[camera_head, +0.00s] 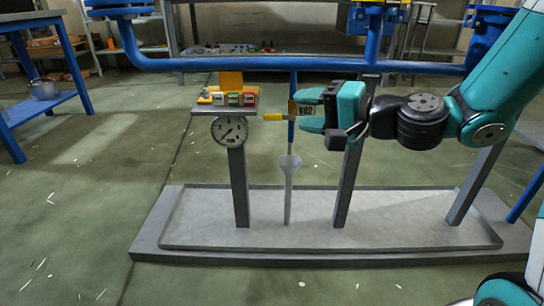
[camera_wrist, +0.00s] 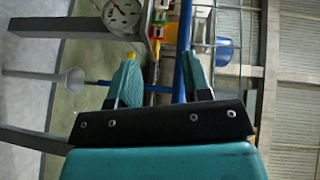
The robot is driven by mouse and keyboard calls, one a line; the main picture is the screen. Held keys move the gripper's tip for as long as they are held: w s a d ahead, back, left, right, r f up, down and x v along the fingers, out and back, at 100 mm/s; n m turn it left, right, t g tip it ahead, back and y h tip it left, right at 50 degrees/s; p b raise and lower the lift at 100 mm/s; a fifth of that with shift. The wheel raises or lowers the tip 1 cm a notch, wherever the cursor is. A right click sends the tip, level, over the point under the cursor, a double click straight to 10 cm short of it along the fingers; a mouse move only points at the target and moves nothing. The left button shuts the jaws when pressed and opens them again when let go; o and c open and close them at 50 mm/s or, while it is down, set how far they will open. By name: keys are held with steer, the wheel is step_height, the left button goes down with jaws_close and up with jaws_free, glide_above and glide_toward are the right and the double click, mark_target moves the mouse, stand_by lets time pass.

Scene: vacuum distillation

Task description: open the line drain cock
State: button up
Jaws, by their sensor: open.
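The line drain cock shows as a yellow handle (camera_head: 273,117) on the thin blue drain line (camera_head: 293,85), with a tag reading V82 (camera_head: 305,110) at it. The line hangs from the large blue pipe above a pale funnel (camera_head: 290,161). My gripper (camera_head: 312,109) is open, just right of the cock at about its height, with its fingers pointing left. In the wrist view, which is turned sideways, my gripper (camera_wrist: 158,76) has its two fingers spread. A small yellow tip (camera_wrist: 131,55) shows just beyond the left finger. The cock's body is largely hidden by the fingers.
A round gauge (camera_head: 230,130) sits left of the cock, below a small shelf with coloured buttons (camera_head: 233,99). The large blue pipe (camera_head: 215,64) runs above. Grey posts (camera_head: 349,180) stand on a low plinth (camera_head: 200,253). A blue table (camera_head: 35,105) is at far left.

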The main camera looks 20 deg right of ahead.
steer(key=w+d+f+m+t+h+b, duration=0.3)
steer(key=d+f+m+t+b, duration=0.15)
steer(key=d+f+b, duration=0.35)
steer(key=p, duration=1)
glide_toward(274, 118)
steer(key=w+r, duration=0.1)
steer(key=shift+m+g, duration=0.25)
steer(key=shift+g, duration=0.1)
steer(key=x, duration=0.5)
steer(key=p+x, duration=0.1)
steer(key=x, duration=0.4)
steer(key=shift+s+f, duration=0.1)
steer(key=shift+f, duration=0.15)
steer(key=shift+c, duration=0.3)
jaws_close()
